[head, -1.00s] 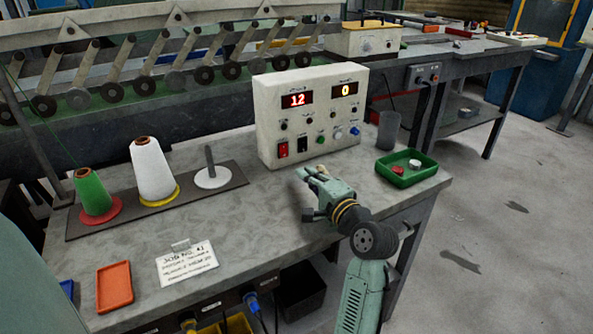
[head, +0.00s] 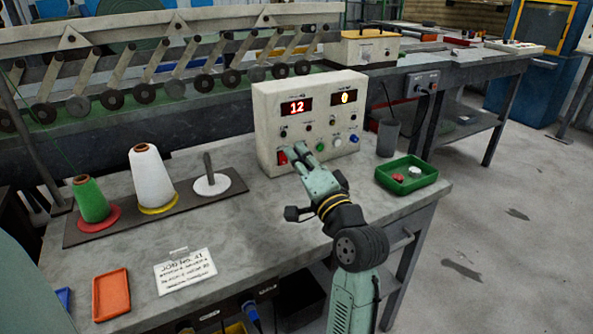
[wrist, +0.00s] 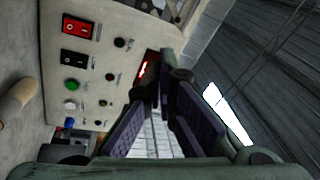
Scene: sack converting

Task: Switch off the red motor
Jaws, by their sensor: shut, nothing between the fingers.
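Which way the red rocker is pressed I cannot tell. My gripper (head: 291,151) is shut and empty in front of the box's lower left, its tips just right of the red switch in the head view, covering the black rocker. Contact is unclear. No red motor is identifiable.
Green (wrist: 70,86), white and blue (wrist: 69,122) knobs share the panel. Right of the box stand a grey cup (head: 387,138) and a green tray (head: 407,186) with small parts. Thread cones (head: 152,180), a note card and an orange tray (head: 111,293) are left. The bench front-centre is clear.

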